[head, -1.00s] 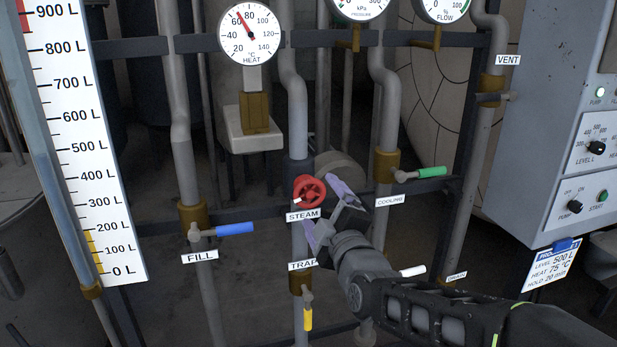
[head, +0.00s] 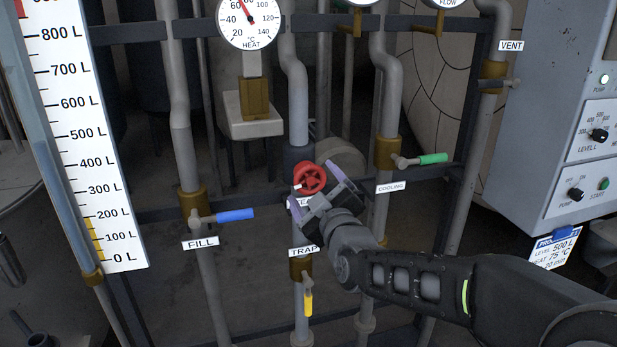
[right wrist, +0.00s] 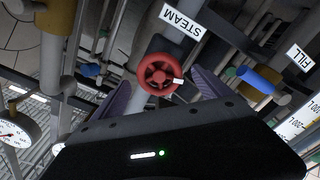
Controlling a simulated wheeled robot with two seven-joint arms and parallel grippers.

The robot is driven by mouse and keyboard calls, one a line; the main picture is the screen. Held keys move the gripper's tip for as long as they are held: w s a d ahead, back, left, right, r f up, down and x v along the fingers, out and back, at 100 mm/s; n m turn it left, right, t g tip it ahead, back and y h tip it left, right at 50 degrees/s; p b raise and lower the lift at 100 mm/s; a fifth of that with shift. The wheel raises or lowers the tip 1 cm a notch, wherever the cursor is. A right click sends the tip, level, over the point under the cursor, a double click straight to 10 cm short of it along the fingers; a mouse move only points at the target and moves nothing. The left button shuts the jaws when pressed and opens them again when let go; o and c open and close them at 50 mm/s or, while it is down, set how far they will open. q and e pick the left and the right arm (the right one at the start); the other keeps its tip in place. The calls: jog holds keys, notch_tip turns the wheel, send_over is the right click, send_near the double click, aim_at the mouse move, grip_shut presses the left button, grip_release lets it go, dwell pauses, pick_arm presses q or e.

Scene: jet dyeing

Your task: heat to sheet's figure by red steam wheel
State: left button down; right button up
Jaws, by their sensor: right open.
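The red steam wheel (head: 309,178) sits on the steam pipe, with a white mark on its rim. My right gripper (head: 316,194) is open, its purple-padded fingers close to the wheel and partly covering the STEAM label. In the right wrist view the wheel (right wrist: 158,74) lies between and beyond the open fingers; I cannot tell whether they touch it. The heat gauge (head: 250,20) is cut off at the top; its red needle points up-left, between 60 and 80. The sheet (head: 554,250) at the right reads level 500 L, heat 75 °C. My left gripper is not in view.
The blue fill lever (head: 235,215) is left of the wheel, the green cooling lever (head: 432,159) right, and the yellow trap lever (head: 308,303) below. A level scale (head: 95,150) stands at the left. A control box (head: 560,130) with knobs hangs at the right.

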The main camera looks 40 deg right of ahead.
aim_at(310, 182)
jog(key=x, duration=0.4)
jog(key=shift+w, duration=0.1)
jog(key=shift+c, duration=0.5)
jog(key=c, duration=1.3)
jog(key=shift+o, duration=0.2)
